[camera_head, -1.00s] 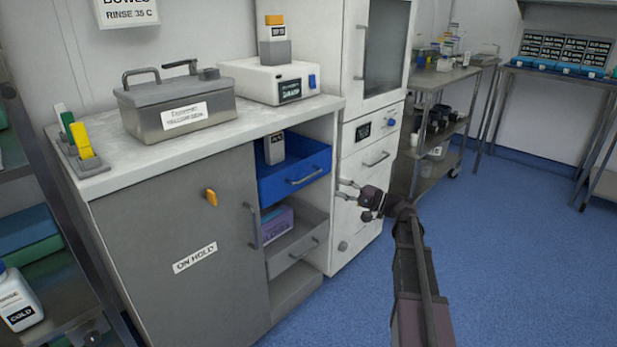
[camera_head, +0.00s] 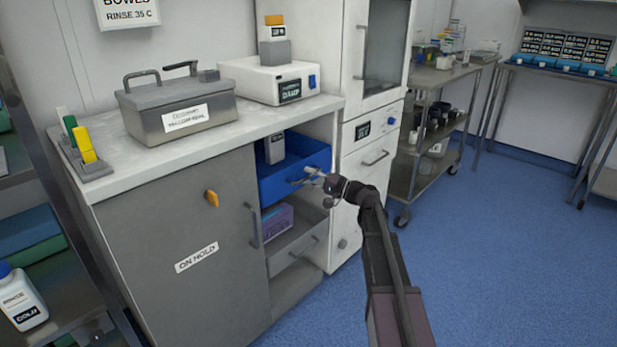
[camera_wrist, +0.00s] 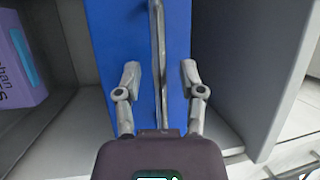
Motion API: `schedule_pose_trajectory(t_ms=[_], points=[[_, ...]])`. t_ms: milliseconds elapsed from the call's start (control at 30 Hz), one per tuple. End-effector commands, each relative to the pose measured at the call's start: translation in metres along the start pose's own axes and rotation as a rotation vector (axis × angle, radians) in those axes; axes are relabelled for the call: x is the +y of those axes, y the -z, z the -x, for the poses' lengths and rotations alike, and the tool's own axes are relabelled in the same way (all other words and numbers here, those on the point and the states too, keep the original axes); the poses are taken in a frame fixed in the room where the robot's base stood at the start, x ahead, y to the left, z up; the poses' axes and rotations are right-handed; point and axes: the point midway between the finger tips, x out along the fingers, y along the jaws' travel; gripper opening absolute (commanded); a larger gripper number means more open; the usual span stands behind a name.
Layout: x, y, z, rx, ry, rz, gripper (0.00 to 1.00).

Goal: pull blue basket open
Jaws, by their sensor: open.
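The blue basket (camera_head: 283,184) sits in the upper opening of the counter cabinet, pulled out a little, with a bottle (camera_head: 274,148) inside it. A grey bar handle runs along its front; in the wrist view the handle (camera_wrist: 157,50) stands upright in the picture against the blue front (camera_wrist: 178,60). My gripper (camera_head: 313,184) is at the right part of the basket's front. In the wrist view my gripper (camera_wrist: 160,80) is open, with one finger on each side of the handle and a gap to each. The handle's right end is partly hidden by my gripper in the head view.
Below is a grey drawer (camera_head: 295,247) holding a purple box (camera_head: 272,221). A grey door (camera_head: 180,240) marked ON HOLD stands to the left. White drawers (camera_head: 365,165) stand to the right. The blue floor (camera_head: 500,240) on the right is clear.

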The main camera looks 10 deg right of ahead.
Motion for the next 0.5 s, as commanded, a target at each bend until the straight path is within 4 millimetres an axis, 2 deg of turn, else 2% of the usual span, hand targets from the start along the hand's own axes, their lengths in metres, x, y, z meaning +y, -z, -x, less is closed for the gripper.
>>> schedule_pose_trajectory(t_ms=[200, 367, 400, 500], points=[[0.0001, -0.0001, -0.0001, 0.0, 0.0, 0.0, 0.51], [0.0001, -0.0001, -0.0002, 0.0, 0.0, 0.0, 0.04], [0.0001, -0.0002, -0.0001, 0.0, 0.0, 0.0, 0.0], [0.0001, -0.0002, -0.0003, 0.0, 0.0, 0.0, 0.0]])
